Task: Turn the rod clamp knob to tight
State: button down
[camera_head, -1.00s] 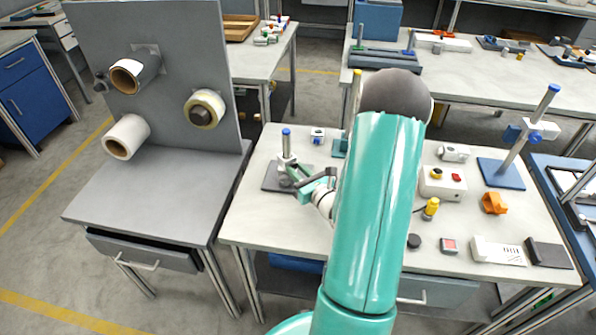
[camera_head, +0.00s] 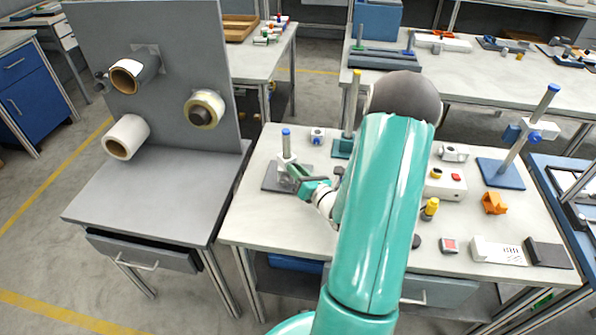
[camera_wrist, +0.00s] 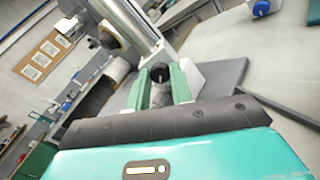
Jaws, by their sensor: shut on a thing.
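A metal rod with a blue cap (camera_head: 286,140) stands upright on a dark grey base plate (camera_head: 272,180) at the left of the workbench. A pale clamp sits low on the rod. My gripper (camera_head: 297,176) is at this clamp from the right. In the wrist view, the two green fingers of my gripper (camera_wrist: 162,84) are shut around the black knob (camera_wrist: 160,72), one on each side. The rod (camera_wrist: 130,25) rises just beyond it. The knob's markings, if any, do not show, and the fingers hide its sides.
A small block with a blue top (camera_head: 317,135) and a teal-based stand with a yellow-topped rod (camera_head: 351,110) are behind the clamp. A button box (camera_head: 445,184) and a tilted blue clamp stand (camera_head: 500,173) are farther right. The bench front left is clear.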

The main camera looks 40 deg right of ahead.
jog(key=c, duration=1.2)
grip_release()
jog(key=shift+s, duration=0.1)
jog(key=s, duration=0.4)
jog(key=s+a, duration=0.1)
jog(key=s, duration=0.8)
jog(key=shift+s+a, duration=0.25)
jog(key=shift+a, duration=0.15)
